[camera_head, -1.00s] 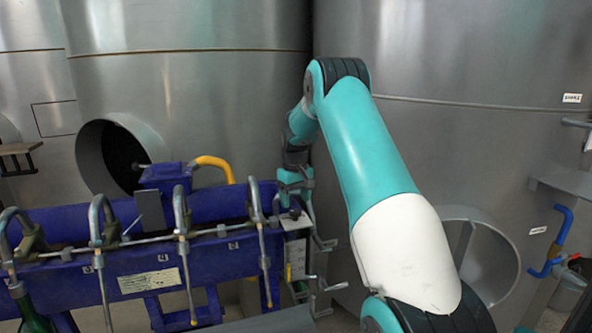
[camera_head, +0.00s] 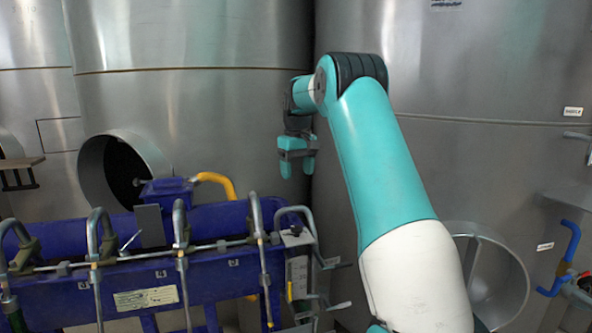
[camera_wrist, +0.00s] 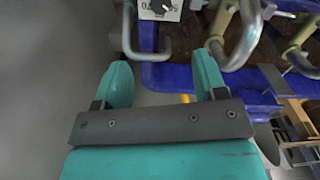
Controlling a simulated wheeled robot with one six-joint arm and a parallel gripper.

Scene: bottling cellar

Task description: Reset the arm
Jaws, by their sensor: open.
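My gripper (camera_head: 297,167) hangs pointing down in the head view, in front of the steel tanks and above the right end of the blue bottling machine (camera_head: 137,287). Its jaws are open with nothing between them. In the wrist view the two teal fingers of my gripper (camera_wrist: 162,80) are spread apart. Beyond them the blue machine's frame (camera_wrist: 180,77) and bent metal spouts show. In this view the fingers look close to the spouts, but I cannot tell the exact gap.
Large steel tanks (camera_head: 225,120) fill the background. Bent filling spouts (camera_head: 181,228) line the machine. A yellow hose (camera_head: 219,182) rises behind it. A blue-handled valve (camera_head: 570,250) is at the far right. The space just around the gripper in front of the tanks looks free.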

